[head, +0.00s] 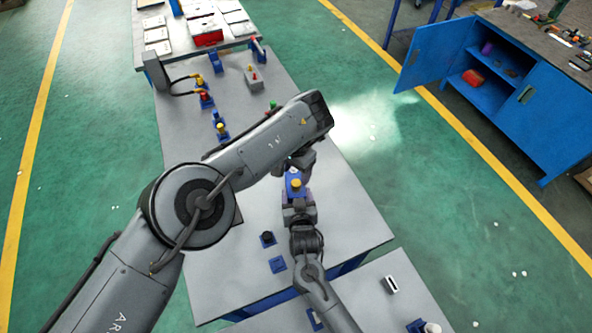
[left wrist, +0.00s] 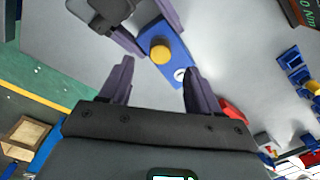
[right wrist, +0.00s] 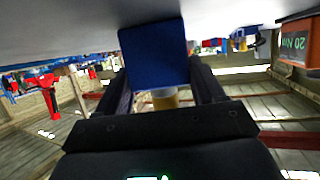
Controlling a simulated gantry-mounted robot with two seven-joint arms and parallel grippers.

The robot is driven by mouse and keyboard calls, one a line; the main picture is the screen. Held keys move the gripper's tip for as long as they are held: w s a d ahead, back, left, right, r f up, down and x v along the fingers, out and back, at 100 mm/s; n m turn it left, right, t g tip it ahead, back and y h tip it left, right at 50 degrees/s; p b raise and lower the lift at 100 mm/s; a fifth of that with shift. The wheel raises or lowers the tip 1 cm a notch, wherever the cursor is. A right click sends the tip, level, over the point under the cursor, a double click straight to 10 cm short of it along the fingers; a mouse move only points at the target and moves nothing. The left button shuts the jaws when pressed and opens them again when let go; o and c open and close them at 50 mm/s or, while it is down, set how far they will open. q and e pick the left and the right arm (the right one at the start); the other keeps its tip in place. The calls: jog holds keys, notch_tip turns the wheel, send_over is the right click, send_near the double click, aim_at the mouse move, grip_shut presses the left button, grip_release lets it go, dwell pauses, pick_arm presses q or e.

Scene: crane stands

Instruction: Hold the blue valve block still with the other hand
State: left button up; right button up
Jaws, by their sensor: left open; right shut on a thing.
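The blue valve block (head: 294,190) with its yellow knob stands near the right edge of the grey table. In the left wrist view the block (left wrist: 181,69) shows its yellow knob (left wrist: 161,54) and a small white disc. My right gripper (head: 298,207) is shut on the block; in the right wrist view the blue block (right wrist: 155,55) fills the space between its fingers. My left gripper (head: 303,160) is just beyond the block, partly hidden by its own arm. In the left wrist view its fingers (left wrist: 158,68) are open, spread toward the block and apart from the knob.
Several blue bases with yellow, red or black tops (head: 221,130) stand on the table. A grey box (head: 253,78) with a red-and-yellow top is further back. A red case (head: 208,38) sits on the back table. A blue cabinet (head: 530,120) stands at right. The table's front left is bare.

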pick_arm(q)
notch_tip(320, 180, up, 12)
jog(key=shift+f, duration=0.15)
dwell(0.3)
pick_arm(e)
jog(key=o, duration=1.7)
